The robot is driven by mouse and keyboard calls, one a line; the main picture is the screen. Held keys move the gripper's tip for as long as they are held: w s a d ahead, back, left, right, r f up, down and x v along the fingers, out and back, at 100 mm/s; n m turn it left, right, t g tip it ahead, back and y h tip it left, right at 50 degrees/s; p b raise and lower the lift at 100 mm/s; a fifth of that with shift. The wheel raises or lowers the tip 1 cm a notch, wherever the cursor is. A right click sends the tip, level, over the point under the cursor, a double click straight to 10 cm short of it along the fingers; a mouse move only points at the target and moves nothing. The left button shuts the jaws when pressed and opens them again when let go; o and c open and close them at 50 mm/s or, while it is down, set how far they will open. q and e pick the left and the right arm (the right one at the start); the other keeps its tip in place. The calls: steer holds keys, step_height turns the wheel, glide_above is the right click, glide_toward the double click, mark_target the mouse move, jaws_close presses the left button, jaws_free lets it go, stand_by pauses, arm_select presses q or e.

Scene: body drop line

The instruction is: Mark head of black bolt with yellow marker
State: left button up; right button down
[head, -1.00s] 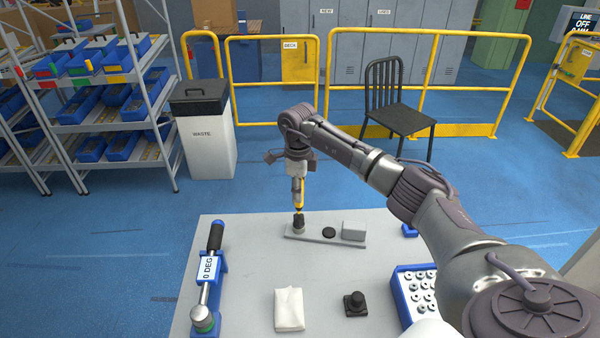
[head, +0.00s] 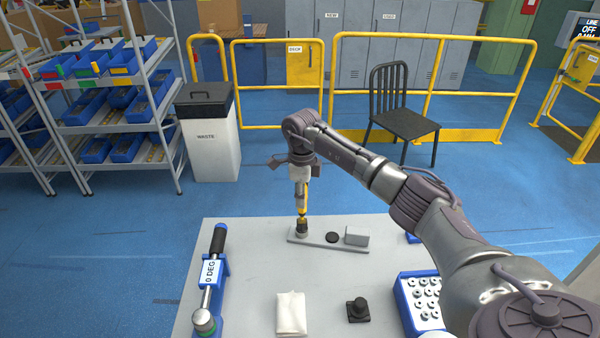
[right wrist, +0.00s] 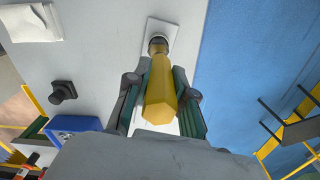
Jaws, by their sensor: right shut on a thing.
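My right gripper (head: 302,196) points down at the far side of the grey table. It is shut on the yellow marker (head: 303,211), which also shows between the fingers in the right wrist view (right wrist: 159,100). The marker is upright, its lower end at the head of the black bolt (head: 302,230) on the left end of a grey plate. In the right wrist view the bolt (right wrist: 157,44) is partly hidden behind the marker. I cannot tell whether the tip touches, or whether the head bears a mark. My left gripper is not in view.
The grey plate (head: 318,241) also carries a black disc (head: 332,237) and a grey angled piece (head: 357,236). Nearer are a white cloth (head: 291,313), a black knobbed block (head: 357,309), a blue tray (head: 402,290) of pale parts, and a torque wrench (head: 208,290) at left.

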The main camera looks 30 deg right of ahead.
steer(key=r+p, duration=0.2)
steer(key=r, duration=0.1)
steer(key=r+p, duration=0.1)
steer(key=r, duration=0.1)
steer(key=shift+s+a+r, duration=0.1)
steer(key=shift+s, duration=0.25)
steer(key=shift+r+p, duration=0.3)
steer(key=shift+s+a+r+p, duration=0.15)
steer(key=shift+r+p, duration=0.4)
steer(key=shift+r, duration=0.55)
steer(key=shift+f, duration=0.15)
